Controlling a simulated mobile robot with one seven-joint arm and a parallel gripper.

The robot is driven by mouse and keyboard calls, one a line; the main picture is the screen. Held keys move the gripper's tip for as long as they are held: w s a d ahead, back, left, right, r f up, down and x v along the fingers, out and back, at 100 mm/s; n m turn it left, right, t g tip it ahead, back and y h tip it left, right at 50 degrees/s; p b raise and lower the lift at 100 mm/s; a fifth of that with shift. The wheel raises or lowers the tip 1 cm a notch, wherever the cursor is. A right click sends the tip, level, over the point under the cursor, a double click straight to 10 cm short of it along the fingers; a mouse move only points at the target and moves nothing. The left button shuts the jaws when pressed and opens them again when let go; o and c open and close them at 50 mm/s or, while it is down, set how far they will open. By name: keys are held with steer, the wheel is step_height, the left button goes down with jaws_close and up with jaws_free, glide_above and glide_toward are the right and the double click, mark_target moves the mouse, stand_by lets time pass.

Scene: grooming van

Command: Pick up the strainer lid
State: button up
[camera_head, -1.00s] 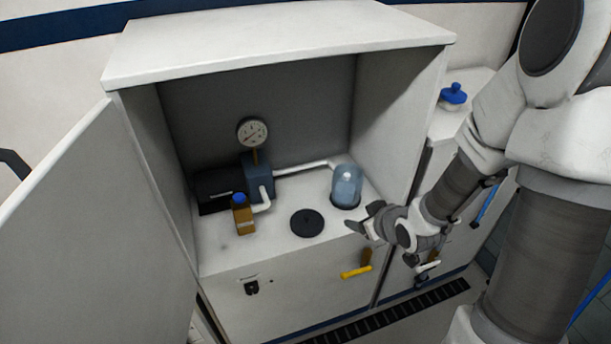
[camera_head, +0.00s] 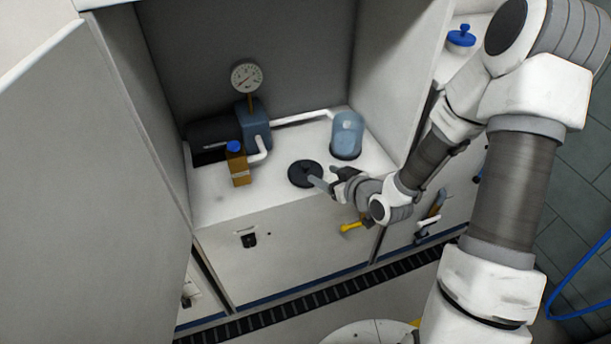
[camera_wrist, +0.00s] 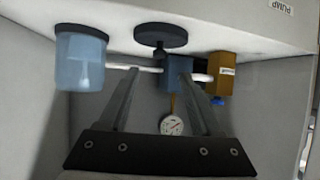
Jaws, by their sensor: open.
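The strainer lid (camera_head: 301,169) is a round black disc lying flat on the white counter inside the cabinet. In the wrist view the lid (camera_wrist: 160,34) shows upside down at the top middle, with a small knob on its face. My gripper (camera_head: 329,179) is open and empty at the lid's right side. One finger overlaps the lid's right edge in the head view; I cannot tell whether it touches. In the wrist view my gripper's two fingers (camera_wrist: 160,80) are spread apart, and the lid lies beyond their tips.
A clear blue strainer bowl (camera_head: 347,132) stands behind and right of the lid. A brown bottle with a blue cap (camera_head: 239,168), a pump (camera_head: 254,128) and a gauge (camera_head: 247,77) stand to the left. Cabinet walls and an open door (camera_head: 85,190) bound the space.

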mark_target(307, 166)
steer(key=b+x, duration=0.1)
steer(key=x, duration=1)
steer(key=shift+w+a+b, duration=0.1)
steer(key=shift+b, duration=0.2)
jaws_close()
